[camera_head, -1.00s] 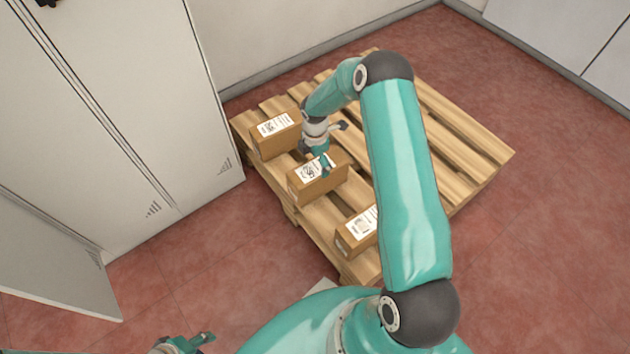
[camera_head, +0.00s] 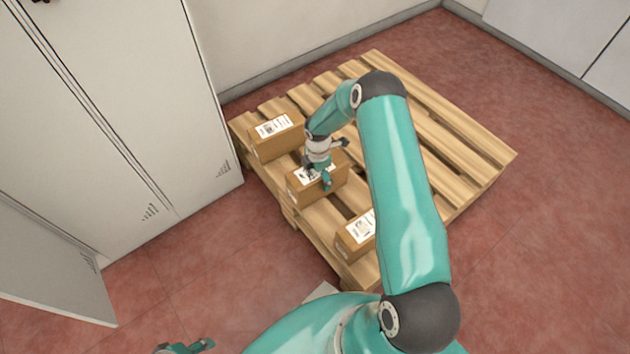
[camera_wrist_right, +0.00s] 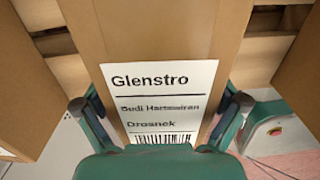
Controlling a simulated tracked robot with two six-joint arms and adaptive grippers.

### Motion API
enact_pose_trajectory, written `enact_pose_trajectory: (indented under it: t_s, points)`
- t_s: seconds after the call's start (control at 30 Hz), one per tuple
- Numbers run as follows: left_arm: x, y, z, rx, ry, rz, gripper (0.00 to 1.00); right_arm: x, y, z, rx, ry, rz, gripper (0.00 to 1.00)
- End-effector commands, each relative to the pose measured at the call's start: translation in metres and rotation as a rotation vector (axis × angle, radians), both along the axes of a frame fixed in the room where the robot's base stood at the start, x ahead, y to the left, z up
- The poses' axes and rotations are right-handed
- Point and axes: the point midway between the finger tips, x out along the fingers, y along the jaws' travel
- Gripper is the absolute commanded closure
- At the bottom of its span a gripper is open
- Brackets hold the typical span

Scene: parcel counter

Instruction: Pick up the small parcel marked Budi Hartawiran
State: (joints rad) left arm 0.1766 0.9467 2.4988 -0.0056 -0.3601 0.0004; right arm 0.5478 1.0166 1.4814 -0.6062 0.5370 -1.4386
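The small cardboard parcel marked Budi Hartawiran (camera_head: 305,193) is the middle one of three on the pallet. In the right wrist view its white label (camera_wrist_right: 160,95) reads Glenstro, Budi Hartawiran and Drosnek, the last two lines a little blurred. My right gripper (camera_head: 323,178) is low over this parcel, one finger in front of its near side. In the wrist view the right gripper's fingers (camera_wrist_right: 160,104) are spread, one at each side of the parcel; I cannot tell whether they touch it. My left gripper (camera_head: 187,347) shows only partly at the bottom edge.
A wooden pallet (camera_head: 470,150) carries the parcels. A labelled parcel (camera_head: 277,141) lies behind, and another (camera_head: 354,238) lies nearer, partly hidden by my right arm. White cabinets (camera_head: 120,110) stand close on the left. The pallet's right part is free.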

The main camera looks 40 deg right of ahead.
Motion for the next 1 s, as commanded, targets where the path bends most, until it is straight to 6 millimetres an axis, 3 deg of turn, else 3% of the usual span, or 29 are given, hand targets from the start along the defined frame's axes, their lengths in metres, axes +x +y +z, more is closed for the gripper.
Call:
enact_pose_trajectory:
  t_s: [0.07, 0.43, 0.77, 1.0]
  points:
    - [0.0, 0.0, 0.0, 0.0, 0.0, 0.0, 0.6, 0.0, 0.0, 0.0, 0.0, 0.0, 0.0, 0.23]
    - [0.0, 0.0, 0.0, 0.0, 0.0, 0.0, 0.6, 0.001, 0.001, 0.0, 0.0, -0.001, 0.001, 0.85]
    - [0.0, 0.0, 0.001, 0.0, 0.0, 0.0, 0.6, 0.002, 0.0, 0.003, -0.001, -0.004, 0.001, 0.85]
    - [0.0, 0.0, 0.007, 0.0, 0.0, 0.0, 0.6, 0.002, 0.0, 0.022, -0.002, -0.004, 0.002, 0.85]
